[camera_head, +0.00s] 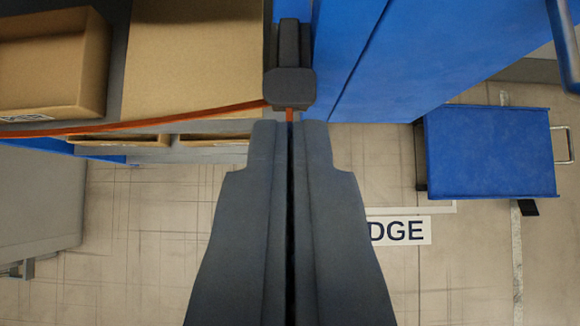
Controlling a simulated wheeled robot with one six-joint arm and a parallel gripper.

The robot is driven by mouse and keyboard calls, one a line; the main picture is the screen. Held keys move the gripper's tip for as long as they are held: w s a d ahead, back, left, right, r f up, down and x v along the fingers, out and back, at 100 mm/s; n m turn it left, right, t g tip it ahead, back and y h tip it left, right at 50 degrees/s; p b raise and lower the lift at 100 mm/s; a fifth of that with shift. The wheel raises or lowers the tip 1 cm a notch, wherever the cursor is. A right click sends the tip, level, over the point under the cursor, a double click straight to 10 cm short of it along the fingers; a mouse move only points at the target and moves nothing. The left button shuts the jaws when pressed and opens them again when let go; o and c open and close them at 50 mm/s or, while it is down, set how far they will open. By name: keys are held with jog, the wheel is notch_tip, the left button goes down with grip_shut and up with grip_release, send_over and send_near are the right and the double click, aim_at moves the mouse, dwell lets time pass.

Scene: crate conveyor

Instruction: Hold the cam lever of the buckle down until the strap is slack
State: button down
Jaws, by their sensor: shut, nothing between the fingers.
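The dark grey buckle (290,88) is at the top centre of the view, at the edge of a blue panel. I cannot clearly tell its cam lever apart from its body. An orange strap (190,115) runs from the buckle's left side to the left picture edge, with a gentle bend. A short orange strap end shows just below the buckle. My gripper (290,126) is shut and empty, with its fingertips just below the buckle in the picture. I cannot tell whether they touch it. The fingertips partly hide the strap end.
Cardboard boxes (195,58) stand on the upper left, behind the strap. A large blue panel (400,50) fills the upper right of the buckle. A blue cart (487,150) stands on the floor at right, near a sign reading "DGE" (400,231). The tiled floor below is mostly clear.

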jog(key=shift+v, duration=1.7)
